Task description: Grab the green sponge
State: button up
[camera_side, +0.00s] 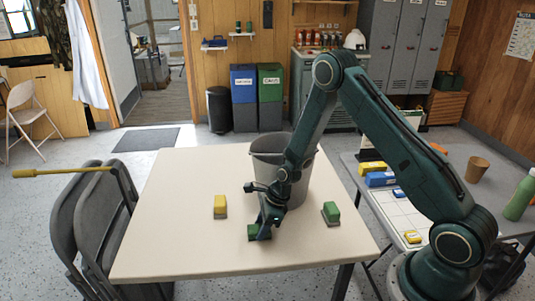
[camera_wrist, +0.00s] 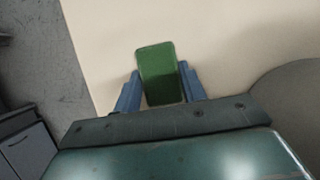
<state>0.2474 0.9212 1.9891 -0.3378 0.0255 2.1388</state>
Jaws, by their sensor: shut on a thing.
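A green sponge (camera_wrist: 158,70) lies between the two blue fingers of my gripper (camera_wrist: 160,88) in the wrist view. The fingers press on its long sides, and it sticks out past their tips. In the side view my gripper (camera_side: 262,229) points down low over the pale table, in front of the grey bin, with the green sponge (camera_side: 252,231) partly hidden by the fingers. I cannot tell whether the sponge touches the table. A second green block with a grey underside (camera_side: 331,212) stands apart to the right.
A yellow block (camera_side: 220,206) stands on the table (camera_side: 170,245) to the left of my gripper. The grey bin (camera_side: 266,160) stands close behind it. A side table (camera_side: 375,207) at the right holds several items. The table's front left is clear.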

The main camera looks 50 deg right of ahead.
jog(key=shift+r, duration=0.15)
notch_tip(320, 180, up, 20)
dwell(0.9)
jog(key=shift+w, duration=0.1)
dwell(0.5)
